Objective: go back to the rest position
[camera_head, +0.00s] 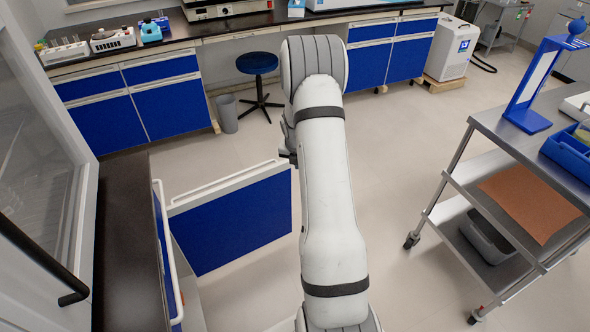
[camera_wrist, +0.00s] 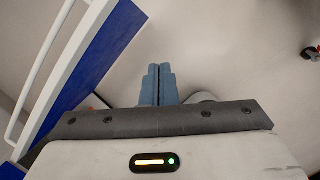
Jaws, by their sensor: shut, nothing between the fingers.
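My gripper (camera_wrist: 159,70) shows in the wrist view with its two blue-grey fingers pressed together and nothing between them. It points down toward the pale floor. In the head view my white arm reaches forward across the middle and hides most of the gripper. An open blue cabinet door (camera_head: 232,222) with a white top edge and rail stands just left of my arm. The same door shows on the left of the wrist view (camera_wrist: 100,55), beside the fingers and apart from them.
A dark-topped counter (camera_head: 122,240) and a fume hood are at the left. A metal cart (camera_head: 487,120) with shelves stands at the right. A blue stool (camera_head: 257,63) and a grey bin (camera_head: 226,113) stand before the back bench. The floor between arm and cart is clear.

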